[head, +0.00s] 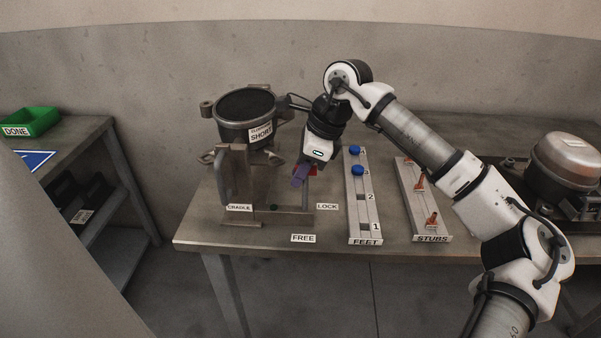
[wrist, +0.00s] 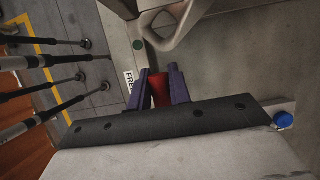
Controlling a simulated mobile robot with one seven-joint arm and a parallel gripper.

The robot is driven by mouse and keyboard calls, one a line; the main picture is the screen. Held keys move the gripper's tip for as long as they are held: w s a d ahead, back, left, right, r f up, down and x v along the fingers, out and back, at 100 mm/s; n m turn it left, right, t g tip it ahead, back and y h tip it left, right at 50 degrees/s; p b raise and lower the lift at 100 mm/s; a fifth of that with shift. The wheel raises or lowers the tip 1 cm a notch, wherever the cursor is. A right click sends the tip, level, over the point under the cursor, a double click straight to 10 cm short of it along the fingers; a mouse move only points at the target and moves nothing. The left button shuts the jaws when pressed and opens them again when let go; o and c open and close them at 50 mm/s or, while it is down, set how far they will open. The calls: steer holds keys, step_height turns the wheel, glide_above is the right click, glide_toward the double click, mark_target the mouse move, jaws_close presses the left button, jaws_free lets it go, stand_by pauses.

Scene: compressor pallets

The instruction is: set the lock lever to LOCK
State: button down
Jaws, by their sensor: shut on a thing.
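The lock lever has a red knob (head: 313,171) that shows between the purple fingers of my gripper (head: 300,174). In the wrist view the red knob (wrist: 160,90) sits between the two fingers (wrist: 162,86), and my gripper is shut on it. A grey post runs below the knob beside the cradle (head: 238,180). The LOCK label (head: 327,206) lies to the right of the cradle, and the FREE label (head: 303,238) is at the table's front edge. The lever's exact angle is hidden by my gripper. A green dot (head: 274,207) marks the cradle base.
A dark-topped pot labelled SHORT (head: 247,134) stands behind the cradle. The FEET rack (head: 365,230) with blue knobs and the STUBS rack (head: 431,226) with orange pieces stand to the right. A compressor (head: 566,165) is at the far right. A green DONE bin (head: 30,120) is at left.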

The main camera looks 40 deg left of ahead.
steer(key=shift+w+a+g, duration=0.15)
steer(key=shift+w+g, duration=0.05)
steer(key=shift+g, duration=0.2)
steer(key=shift+f, duration=0.1)
steer(key=c, duration=1.3)
jaws_free()
steer(key=v, duration=1.3)
steer(key=shift+r+b, duration=0.4)
steer(key=shift+w, duration=0.15)
